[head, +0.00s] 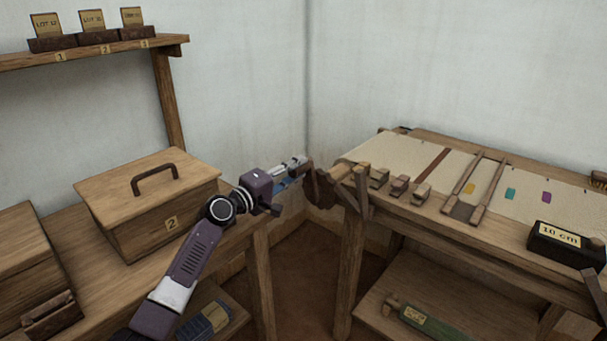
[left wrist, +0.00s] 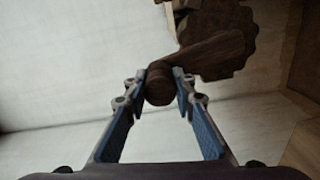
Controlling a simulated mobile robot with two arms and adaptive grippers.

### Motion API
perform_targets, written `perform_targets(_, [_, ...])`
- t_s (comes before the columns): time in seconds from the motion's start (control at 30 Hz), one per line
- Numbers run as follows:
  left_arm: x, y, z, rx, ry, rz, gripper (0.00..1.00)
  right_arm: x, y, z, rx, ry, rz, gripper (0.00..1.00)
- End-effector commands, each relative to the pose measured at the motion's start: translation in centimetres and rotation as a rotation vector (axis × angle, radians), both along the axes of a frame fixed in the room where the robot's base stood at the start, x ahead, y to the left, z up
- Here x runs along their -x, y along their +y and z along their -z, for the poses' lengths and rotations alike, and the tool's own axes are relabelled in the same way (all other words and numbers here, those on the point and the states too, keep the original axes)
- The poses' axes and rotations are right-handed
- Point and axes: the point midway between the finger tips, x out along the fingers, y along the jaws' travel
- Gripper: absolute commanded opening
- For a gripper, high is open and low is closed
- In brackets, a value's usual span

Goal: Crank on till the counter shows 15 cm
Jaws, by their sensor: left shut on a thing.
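The counter (head: 566,240) is a dark block on the right of the loom, and its label reads 10 cm. The dark wooden crank (head: 320,187) is at the left end of the loom beam. My left gripper (head: 303,170) reaches it from the left. In the left wrist view, the blue-padded fingers close on the round end of the crank handle (left wrist: 159,88), with the crank's arm running up and right to a notched dark wheel (left wrist: 225,40). The gripper hides part of the crank in the head view. My right gripper is in no view.
The loom (head: 420,212) carries pale cloth with coloured patches and several wooden blocks along its front. A lidded box marked 2 (head: 150,195) stands on the left bench. A shelf (head: 95,52) holds lot cards. A floor gap separates bench and loom.

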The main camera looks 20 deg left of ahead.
Motion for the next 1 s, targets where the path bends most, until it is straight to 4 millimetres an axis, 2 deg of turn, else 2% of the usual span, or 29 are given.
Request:
perform_targets(0.2, [-0.5,1.3,0.3,0.121,0.042,-0.004,0.0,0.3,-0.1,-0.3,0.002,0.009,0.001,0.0])
perform_targets(0.4, [-0.7,1.9,0.5,0.184,0.064,-0.004,0.0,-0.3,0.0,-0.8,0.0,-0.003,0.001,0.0])
perform_targets(0.97, [-0.8,2.2,0.6,0.209,0.074,-0.004,0.0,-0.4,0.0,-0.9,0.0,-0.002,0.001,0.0])
perform_targets(1.0, [-0.8,2.2,0.6,0.209,0.074,-0.004,0.26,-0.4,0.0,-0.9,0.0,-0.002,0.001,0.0])
